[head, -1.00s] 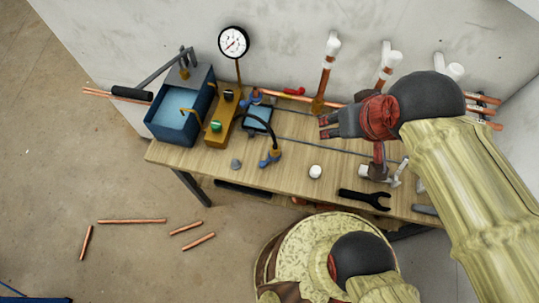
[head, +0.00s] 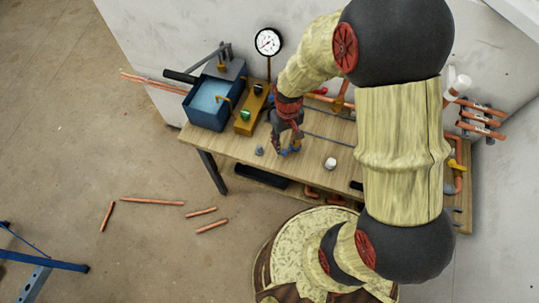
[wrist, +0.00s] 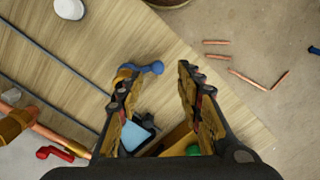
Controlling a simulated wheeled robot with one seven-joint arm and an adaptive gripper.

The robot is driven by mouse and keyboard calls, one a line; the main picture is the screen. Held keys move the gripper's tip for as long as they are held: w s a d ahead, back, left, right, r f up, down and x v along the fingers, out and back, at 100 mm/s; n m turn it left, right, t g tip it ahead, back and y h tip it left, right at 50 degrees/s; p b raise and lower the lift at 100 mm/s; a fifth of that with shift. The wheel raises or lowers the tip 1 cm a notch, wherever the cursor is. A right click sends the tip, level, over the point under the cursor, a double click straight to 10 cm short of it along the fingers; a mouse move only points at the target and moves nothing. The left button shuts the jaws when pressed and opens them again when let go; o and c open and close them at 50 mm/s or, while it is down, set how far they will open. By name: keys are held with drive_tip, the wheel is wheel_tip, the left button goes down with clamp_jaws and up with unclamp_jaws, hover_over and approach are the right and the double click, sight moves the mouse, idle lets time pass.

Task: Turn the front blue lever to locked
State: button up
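The front blue lever (wrist: 148,68) shows in the wrist view beside a brass fitting, between and just beyond my fingertips. In the head view only a bit of blue (head: 291,151) shows at the front edge area of the bench, mostly hidden by my gripper. My gripper (wrist: 150,78) is open and points down over the bench, its two fingers on either side of the lever with nothing held. In the head view my gripper (head: 284,147) hangs right above the lever. I cannot tell whether a finger touches it.
A white round piece (head: 331,163) lies to the right. A red lever (wrist: 55,153) is at the back. Copper pipes (head: 152,201) lie on the floor.

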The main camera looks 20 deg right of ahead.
sight(284, 151)
drive_tip(key=shift+w, duration=0.3)
drive_tip(key=shift+d+f, duration=0.2)
drive_tip(key=shift+f, duration=0.1)
wheel_tip(284, 151, down, 7)
drive_tip(key=shift+b, duration=0.7)
drive_tip(key=shift+c, duration=1.1)
clamp_jaws()
